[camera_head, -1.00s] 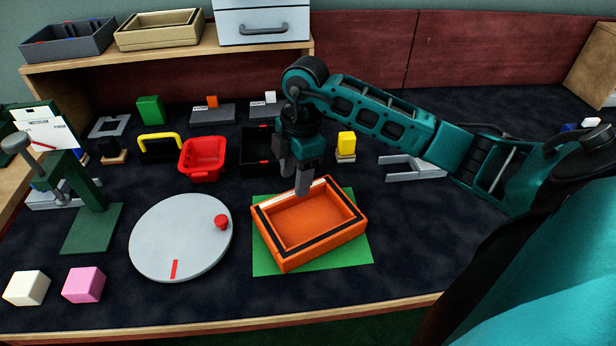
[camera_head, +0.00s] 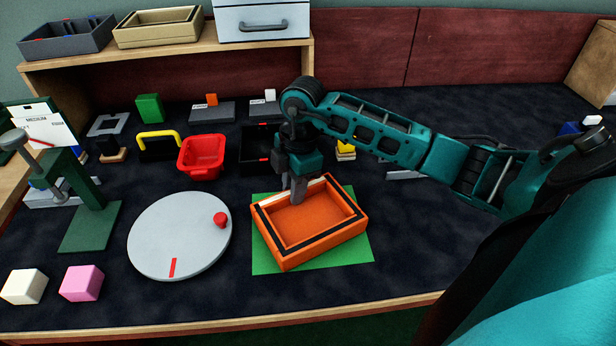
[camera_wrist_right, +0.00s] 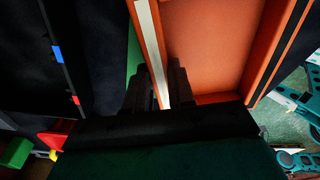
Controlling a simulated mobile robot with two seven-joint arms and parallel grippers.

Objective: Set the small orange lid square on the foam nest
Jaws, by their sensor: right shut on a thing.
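A shallow orange tray-like piece, which I take for the orange lid (camera_head: 300,222), lies with its open side up and turned at an angle on a green square mat (camera_head: 350,255). Black and white strips run along its rim. My right gripper (camera_head: 298,194) points down at its back-left wall. In the right wrist view the fingers (camera_wrist_right: 155,88) are shut on that wall, with the white strip (camera_wrist_right: 150,45) between them. I cannot single out a foam nest. My left gripper is out of view.
A grey round disc (camera_head: 180,237) with a red knob lies left of the mat. A red bin (camera_head: 202,155) and a black tray (camera_head: 256,145) stand behind. A green stand (camera_head: 85,210) and white and pink blocks (camera_head: 82,283) are at left.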

